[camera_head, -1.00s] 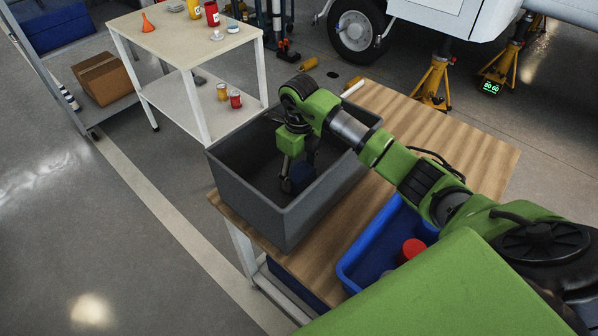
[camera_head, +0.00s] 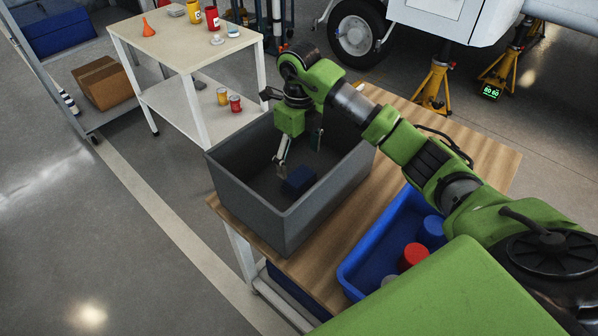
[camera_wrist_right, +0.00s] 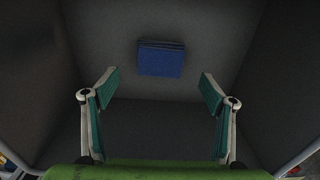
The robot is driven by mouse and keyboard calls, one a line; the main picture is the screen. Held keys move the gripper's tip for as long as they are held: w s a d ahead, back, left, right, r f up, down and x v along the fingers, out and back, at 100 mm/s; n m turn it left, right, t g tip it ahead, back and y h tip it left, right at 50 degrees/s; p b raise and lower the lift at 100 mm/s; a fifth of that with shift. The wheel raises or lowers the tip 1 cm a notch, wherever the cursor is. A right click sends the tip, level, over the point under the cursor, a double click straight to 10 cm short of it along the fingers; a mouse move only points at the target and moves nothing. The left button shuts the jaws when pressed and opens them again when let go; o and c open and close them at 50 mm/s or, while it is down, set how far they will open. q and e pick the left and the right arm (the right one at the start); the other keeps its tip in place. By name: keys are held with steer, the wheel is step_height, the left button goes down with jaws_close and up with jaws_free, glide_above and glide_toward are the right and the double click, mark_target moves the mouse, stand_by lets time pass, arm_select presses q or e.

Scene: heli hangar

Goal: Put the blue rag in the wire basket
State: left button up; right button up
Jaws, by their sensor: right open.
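A folded dark blue rag (camera_head: 299,179) lies on the floor of a deep grey bin (camera_head: 288,221) with solid-looking walls. The rag also shows in the right wrist view (camera_wrist_right: 161,58), flat and apart from the fingers. My right gripper (camera_head: 299,153) is inside the bin, above the rag. Its fingers are spread with nothing between them, as the right wrist view (camera_wrist_right: 160,82) also shows. I see no basket that is clearly made of wire. My left gripper is not in view.
The grey bin stands on a wooden-topped table (camera_head: 482,155). A blue crate (camera_head: 360,262) beside it holds a red (camera_head: 413,255) and a blue round object (camera_head: 432,232). A white cart (camera_head: 180,42) with small items stands behind. The table's far right is clear.

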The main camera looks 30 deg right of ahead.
mark_target(299, 176)
steer(key=shift+r, duration=2.3)
